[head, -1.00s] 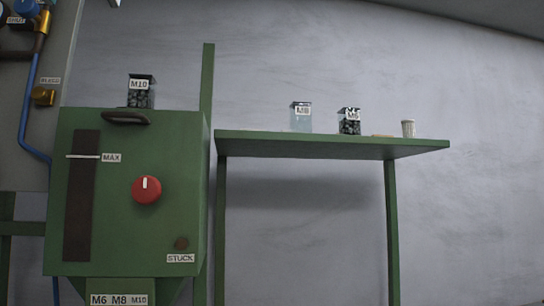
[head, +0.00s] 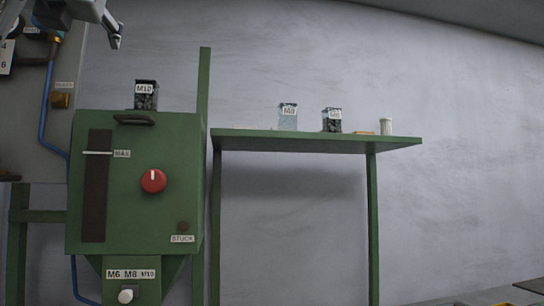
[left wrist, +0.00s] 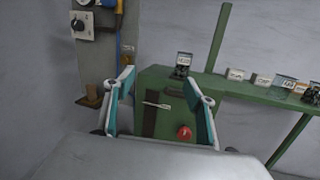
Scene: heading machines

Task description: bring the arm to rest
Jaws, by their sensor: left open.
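My left gripper (head: 116,34) is at the top left of the head view, only partly inside the picture. In the left wrist view its two fingers (left wrist: 160,80) stand wide apart with nothing between their tips. The green machine (head: 138,212), with a red knob (head: 153,181) and a dark slot marked MAX, shows beyond the fingers in that view. The gripper looks apart from it. My right gripper is in neither view.
A jar marked M10 (head: 145,96) stands on the machine. A green shelf (head: 300,143) holds jars marked M8 (head: 288,117) and M6 (head: 332,121) and a pale cup (head: 386,126). A grey panel with a blue pipe (head: 45,120) is at the left. The wall at right is bare.

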